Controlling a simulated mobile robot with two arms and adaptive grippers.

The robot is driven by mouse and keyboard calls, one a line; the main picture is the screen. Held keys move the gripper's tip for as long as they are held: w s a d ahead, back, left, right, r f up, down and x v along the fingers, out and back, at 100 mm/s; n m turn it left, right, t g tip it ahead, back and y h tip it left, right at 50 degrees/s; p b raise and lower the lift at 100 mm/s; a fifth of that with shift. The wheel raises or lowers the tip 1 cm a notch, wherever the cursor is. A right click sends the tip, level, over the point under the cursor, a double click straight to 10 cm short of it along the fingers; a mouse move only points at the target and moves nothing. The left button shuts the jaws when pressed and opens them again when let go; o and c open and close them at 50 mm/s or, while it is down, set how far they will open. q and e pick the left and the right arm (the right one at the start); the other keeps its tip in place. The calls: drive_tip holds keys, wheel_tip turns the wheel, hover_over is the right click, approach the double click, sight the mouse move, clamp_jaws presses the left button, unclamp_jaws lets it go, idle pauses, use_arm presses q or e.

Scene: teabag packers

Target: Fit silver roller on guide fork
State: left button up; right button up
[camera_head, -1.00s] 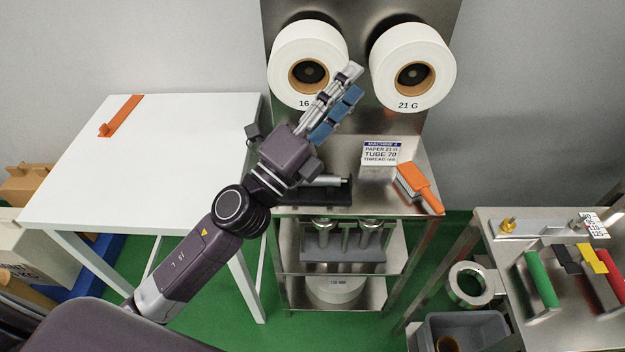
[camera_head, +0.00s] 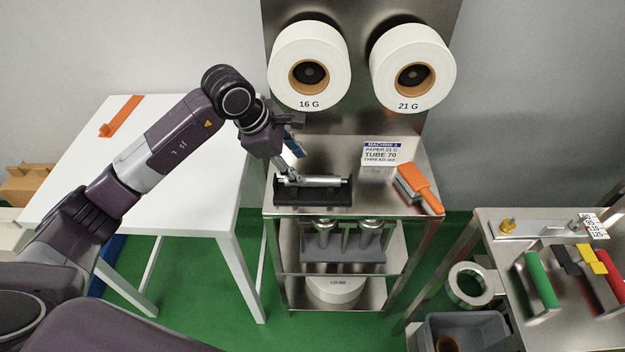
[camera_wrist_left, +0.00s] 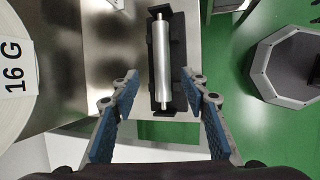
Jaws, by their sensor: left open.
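The silver roller (camera_head: 319,181) lies in a black holder (camera_head: 313,197) on the steel machine shelf. My left gripper (camera_head: 294,164) is above the left end of the roller, pointing down. In the left wrist view the silver roller (camera_wrist_left: 162,62) runs lengthwise on the black holder (camera_wrist_left: 181,98), its near end between and beyond the open fingers of my left gripper (camera_wrist_left: 160,92). The fingers have blue pads and hold nothing. I cannot make out the guide fork for certain. My right gripper is not in view.
Two paper rolls, 16 G (camera_head: 309,66) and 21 G (camera_head: 412,70), hang on the steel back panel. A white table (camera_head: 190,130) is at left.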

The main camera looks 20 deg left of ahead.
sight(310, 178)
use_arm(q)
drive_tip(key=p+x, duration=0.2)
drive_tip(key=x, duration=0.4)
drive_tip(key=shift+d+f+p, duration=0.25)
drive_tip(key=shift+f+p, duration=0.05)
drive_tip(key=shift+p, duration=0.05)
drive_tip(key=shift+f, duration=0.3)
drive_tip(key=shift+c, duration=0.6)
drive_tip(key=shift+r, duration=0.1)
clamp_jaws()
